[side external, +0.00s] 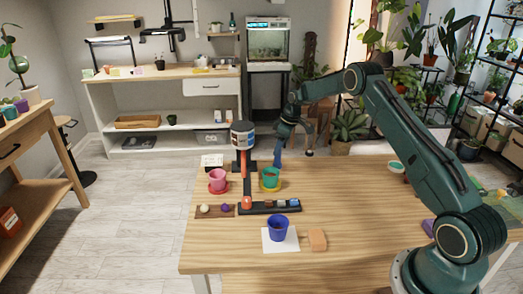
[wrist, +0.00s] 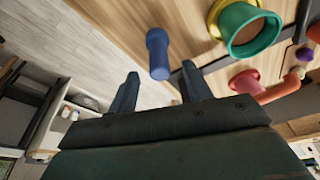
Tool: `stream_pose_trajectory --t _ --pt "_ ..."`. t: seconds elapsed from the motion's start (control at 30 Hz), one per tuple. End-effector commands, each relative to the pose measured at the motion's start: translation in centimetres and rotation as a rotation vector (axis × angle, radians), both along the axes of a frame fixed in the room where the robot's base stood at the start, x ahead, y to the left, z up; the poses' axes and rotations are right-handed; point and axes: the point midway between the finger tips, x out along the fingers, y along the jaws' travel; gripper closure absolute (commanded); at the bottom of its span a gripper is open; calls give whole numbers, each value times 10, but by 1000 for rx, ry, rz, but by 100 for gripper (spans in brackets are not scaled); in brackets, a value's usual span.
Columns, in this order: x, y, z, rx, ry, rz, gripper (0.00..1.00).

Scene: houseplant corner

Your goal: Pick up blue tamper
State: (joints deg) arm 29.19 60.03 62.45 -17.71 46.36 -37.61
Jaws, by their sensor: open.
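The blue tamper (side external: 278,153) is at the far edge of the wooden table, just behind the green pot. In the wrist view the blue tamper (wrist: 158,55) is a smooth cylinder with a wider rounded end. My gripper (wrist: 160,71) is open, with its two dark fingers to either side of the tamper in the picture. The tamper appears just ahead of the fingertips, with nothing gripped. Contact with a finger cannot be told. In the side view my gripper is small and dark near the tamper, and its fingers are hard to make out.
The green pot (side external: 270,174) on a yellow saucer stands close to the tamper. A pink pot (side external: 218,176) and an upright stand (side external: 242,140) are to the left. A dark tray (side external: 270,207), blue pot (side external: 278,229) and orange block (side external: 317,240) are nearer. The table's right middle is mostly clear.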

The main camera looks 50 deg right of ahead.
Motion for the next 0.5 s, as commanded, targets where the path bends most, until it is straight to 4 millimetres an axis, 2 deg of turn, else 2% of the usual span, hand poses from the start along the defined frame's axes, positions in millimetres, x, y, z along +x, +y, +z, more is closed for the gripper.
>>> stream_pose_trajectory --t 0.3,0.5 --pt "9 4 -34 -1 1 2 50" --pt "11 5 -40 -2 0 2 50"
